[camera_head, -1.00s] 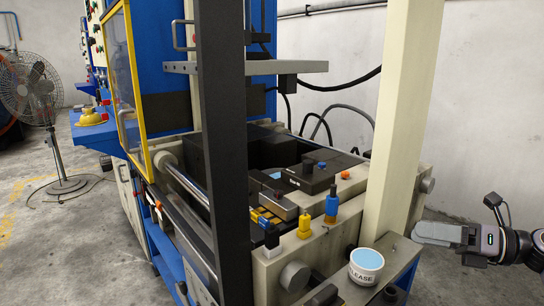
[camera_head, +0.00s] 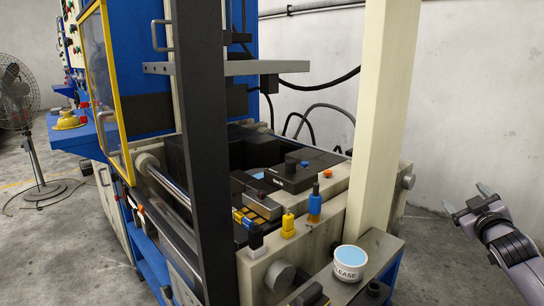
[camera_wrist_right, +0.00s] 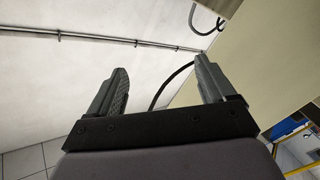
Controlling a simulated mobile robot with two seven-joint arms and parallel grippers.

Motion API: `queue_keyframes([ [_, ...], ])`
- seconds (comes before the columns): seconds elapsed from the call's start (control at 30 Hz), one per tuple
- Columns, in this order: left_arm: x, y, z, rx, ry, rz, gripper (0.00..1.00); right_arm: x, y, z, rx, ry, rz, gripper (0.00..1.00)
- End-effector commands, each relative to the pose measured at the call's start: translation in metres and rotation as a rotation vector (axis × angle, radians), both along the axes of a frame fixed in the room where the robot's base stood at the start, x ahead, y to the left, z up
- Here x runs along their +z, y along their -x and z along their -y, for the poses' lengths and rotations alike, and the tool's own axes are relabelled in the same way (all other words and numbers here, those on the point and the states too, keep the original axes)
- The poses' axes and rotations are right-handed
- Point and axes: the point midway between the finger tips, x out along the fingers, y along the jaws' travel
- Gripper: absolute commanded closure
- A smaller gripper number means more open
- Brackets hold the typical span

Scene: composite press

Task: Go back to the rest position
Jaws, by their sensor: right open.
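My right gripper (camera_head: 467,203) is at the right side of the head view, beside the press and apart from it. Its two fingers are spread with nothing between them. In the right wrist view the open fingers (camera_wrist_right: 158,90) point toward a pale wall, with a dark cable behind them. The composite press (camera_head: 290,190) fills the middle of the head view. My left gripper is not in view.
A white tub (camera_head: 349,262) with a light blue top stands on a ledge (camera_head: 380,250) at the press's front right corner. A cream post (camera_head: 378,130) rises between the press and my right arm. A fan (camera_head: 18,100) stands far left. Floor right of the press is clear.

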Motion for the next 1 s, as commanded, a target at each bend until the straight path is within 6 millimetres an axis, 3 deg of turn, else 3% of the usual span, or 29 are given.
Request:
queue_keyframes([
  [0.03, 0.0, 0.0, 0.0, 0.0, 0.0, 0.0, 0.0, -0.034, 0.004, -0.021, 0.033, -0.017, -0.044, 0.17],
  [0.27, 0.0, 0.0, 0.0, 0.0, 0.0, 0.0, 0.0, -0.146, 0.047, -0.1, 0.146, -0.105, -0.187, 0.17],
  [0.4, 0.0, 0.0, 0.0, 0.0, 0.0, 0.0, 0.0, -0.213, 0.096, -0.154, 0.208, -0.191, -0.284, 0.17],
  [0.5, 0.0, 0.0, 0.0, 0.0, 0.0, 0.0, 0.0, -0.253, 0.137, -0.19, 0.241, -0.261, -0.351, 0.17],
  [0.7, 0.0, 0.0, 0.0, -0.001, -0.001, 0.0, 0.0, -0.307, 0.228, -0.252, 0.273, -0.414, -0.471, 0.17],
  [1.0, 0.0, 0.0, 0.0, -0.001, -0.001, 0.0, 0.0, -0.333, 0.337, -0.307, 0.246, -0.605, -0.597, 0.17],
])
